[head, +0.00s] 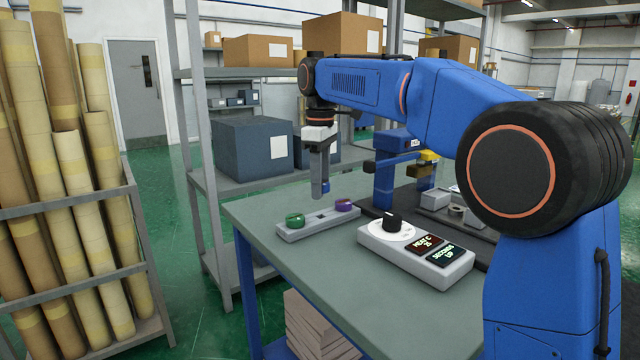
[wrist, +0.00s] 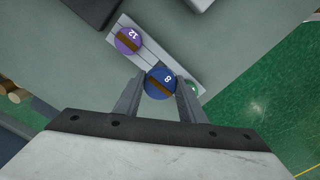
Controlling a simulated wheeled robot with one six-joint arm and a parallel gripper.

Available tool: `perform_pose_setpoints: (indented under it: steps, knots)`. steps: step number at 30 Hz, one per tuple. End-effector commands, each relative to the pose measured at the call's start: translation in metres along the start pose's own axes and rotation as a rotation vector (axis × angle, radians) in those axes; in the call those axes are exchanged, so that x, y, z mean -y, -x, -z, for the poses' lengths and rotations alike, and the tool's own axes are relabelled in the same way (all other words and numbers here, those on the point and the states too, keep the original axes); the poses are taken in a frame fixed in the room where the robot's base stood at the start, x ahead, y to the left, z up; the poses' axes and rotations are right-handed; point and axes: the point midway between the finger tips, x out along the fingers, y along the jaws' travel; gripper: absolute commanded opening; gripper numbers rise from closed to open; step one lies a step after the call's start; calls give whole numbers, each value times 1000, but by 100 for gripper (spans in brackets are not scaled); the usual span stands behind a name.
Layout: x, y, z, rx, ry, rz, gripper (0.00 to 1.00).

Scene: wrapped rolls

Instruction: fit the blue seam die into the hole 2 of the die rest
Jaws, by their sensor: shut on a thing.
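The blue seam die (wrist: 160,83), marked 8, is held between the fingers of my gripper (wrist: 161,92) in the wrist view. In the head view my gripper (head: 319,188) points down above the die rest, with a little of the blue die (head: 326,188) showing at its tips. The die rest (head: 318,226) is a long grey block on the table. A green die (head: 294,220) sits at its left end and a purple die (head: 344,205) at its right end. The purple die (wrist: 128,40) is marked 12 in the wrist view. The green die (wrist: 194,87) is partly hidden there by a finger.
A control box (head: 415,252) with a black knob and displays stands to the right of the rest on the table (head: 350,300). A blue press-like machine (head: 390,180) and small trays stand behind on a dark mat. The front left of the table is clear.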

Motion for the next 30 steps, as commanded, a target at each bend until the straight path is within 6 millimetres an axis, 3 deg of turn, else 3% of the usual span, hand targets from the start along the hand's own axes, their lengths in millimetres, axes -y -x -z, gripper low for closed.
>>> perform_pose_setpoints:
  steps: [10, 30]
  knots:
    - [0, -5, 0, 0, 0, 0, 6]
    - [0, -47, 0, 0, 0, 0, 6]
